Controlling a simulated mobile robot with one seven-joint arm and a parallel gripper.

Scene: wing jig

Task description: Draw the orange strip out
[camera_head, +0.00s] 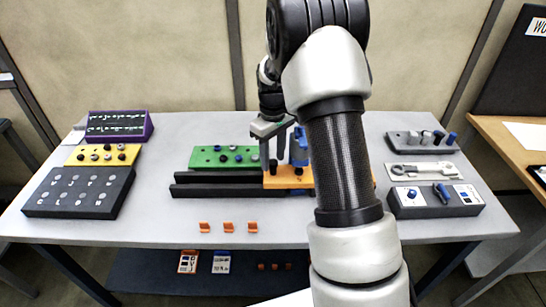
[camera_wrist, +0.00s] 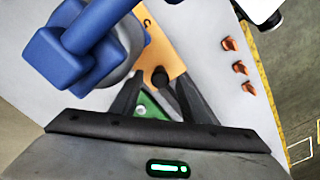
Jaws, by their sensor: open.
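The orange strip (camera_head: 285,181) lies across the right end of two black rails (camera_head: 215,190), with dark knobs on top; my arm hides its right part. In the wrist view the orange strip (camera_wrist: 172,55) runs up from between my fingers. My gripper (camera_head: 273,160) points down over the strip's left end. Its fingers are apart, and in the wrist view my gripper (camera_wrist: 161,84) has a black knob (camera_wrist: 160,77) between or just beyond the fingertips. I cannot tell whether they touch it.
A blue clamp-like part (camera_head: 300,146) stands close to the right of my gripper and looms large in the wrist view (camera_wrist: 75,50). A green plate (camera_head: 205,158) lies behind the rails. Three small orange pieces (camera_head: 228,227) sit in front. Panels stand left and right.

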